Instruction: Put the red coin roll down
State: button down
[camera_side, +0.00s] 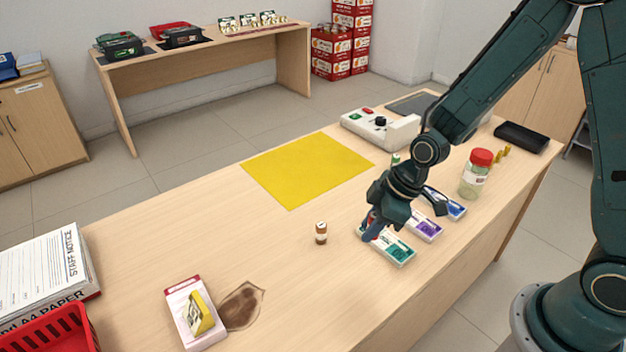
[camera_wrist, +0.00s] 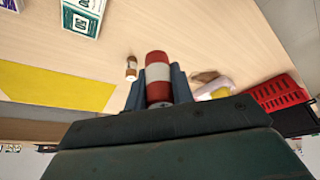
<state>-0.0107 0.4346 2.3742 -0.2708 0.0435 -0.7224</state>
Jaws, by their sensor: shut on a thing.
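The red coin roll (camera_wrist: 158,78), red with a white band, is between the fingers of my gripper (camera_wrist: 158,90) in the wrist view. My gripper is shut on it. In the side view my gripper (camera_side: 370,228) is low over the counter (camera_side: 290,270), at the trays on its right half. There the roll is mostly hidden by the fingers, and I cannot tell whether it touches anything beneath.
A small brown-and-white roll (camera_side: 321,233) stands left of my gripper. A green-marked tray (camera_side: 398,252) and a purple-marked tray (camera_side: 427,229) lie close by. A yellow mat (camera_side: 305,168) lies behind. A red-lidded jar (camera_side: 476,175) stands right.

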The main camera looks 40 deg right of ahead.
send_over(357, 272)
jog(key=s+d, duration=0.1)
jog(key=shift+f, duration=4.3)
jog(key=shift+f, duration=0.1)
jog(key=shift+f, duration=1.8)
jog(key=shift+f, duration=0.1)
jog(key=c, duration=1.2)
grip_release()
jog(key=v, duration=1.2)
